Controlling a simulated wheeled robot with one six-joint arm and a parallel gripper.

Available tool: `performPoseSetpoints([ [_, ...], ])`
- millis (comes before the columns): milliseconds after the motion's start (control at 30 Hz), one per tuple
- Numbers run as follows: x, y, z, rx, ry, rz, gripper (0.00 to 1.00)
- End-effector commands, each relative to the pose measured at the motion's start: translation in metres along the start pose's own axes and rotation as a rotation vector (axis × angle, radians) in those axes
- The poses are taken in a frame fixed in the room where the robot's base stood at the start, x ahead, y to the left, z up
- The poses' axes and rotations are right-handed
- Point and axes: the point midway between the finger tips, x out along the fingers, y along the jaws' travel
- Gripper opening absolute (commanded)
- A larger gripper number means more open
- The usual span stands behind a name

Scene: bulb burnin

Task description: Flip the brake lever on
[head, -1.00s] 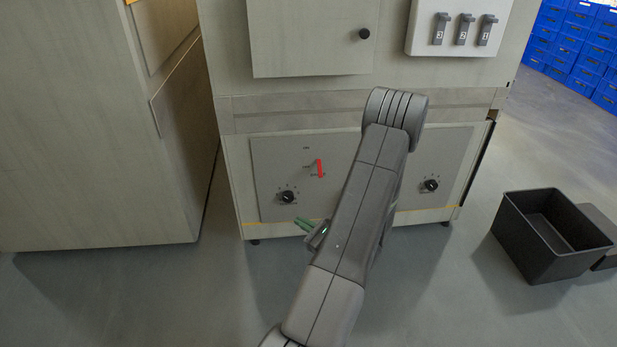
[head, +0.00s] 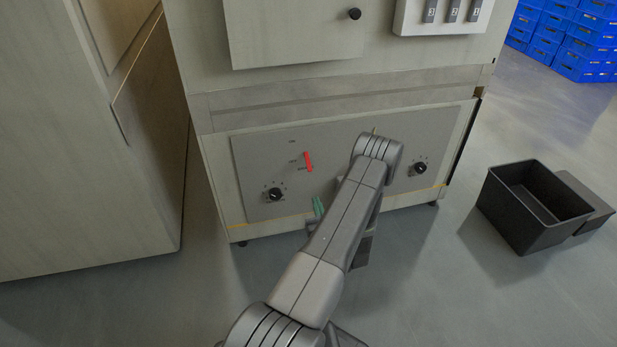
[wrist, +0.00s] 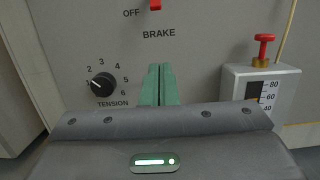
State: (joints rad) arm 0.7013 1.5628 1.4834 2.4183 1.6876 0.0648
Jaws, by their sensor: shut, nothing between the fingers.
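The red brake lever (head: 308,161) is on the grey lower panel of the cabinet, above and left of my arm in the head view. In the wrist view only the lower end of the red lever (wrist: 155,5) shows at the top edge, beside the word OFF and above the label BRAKE. My gripper (wrist: 159,70) has green fingers that are shut together with nothing between them. Its fingertips are below the BRAKE label and apart from the lever. The green fingers also show in the head view (head: 317,204), below the lever.
A black tension dial (wrist: 103,85) sits left of the fingers. A box with a red knob (wrist: 263,39) and a scale stands to the right in the wrist view. Another black dial (head: 420,168) is right of my arm. A black bin (head: 534,207) is on the floor at right.

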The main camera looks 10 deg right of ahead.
Motion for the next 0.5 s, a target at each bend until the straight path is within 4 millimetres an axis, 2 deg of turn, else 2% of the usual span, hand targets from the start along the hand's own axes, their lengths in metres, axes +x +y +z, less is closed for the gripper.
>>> performPoseSetpoints([
  [267,0.008,0.001,0.000,-0.002,-0.001,0.003,0.00],
  [367,0.021,0.002,-0.001,-0.003,-0.001,0.005,0.00],
  [500,0.049,0.002,-0.002,-0.003,-0.003,0.006,0.00],
])
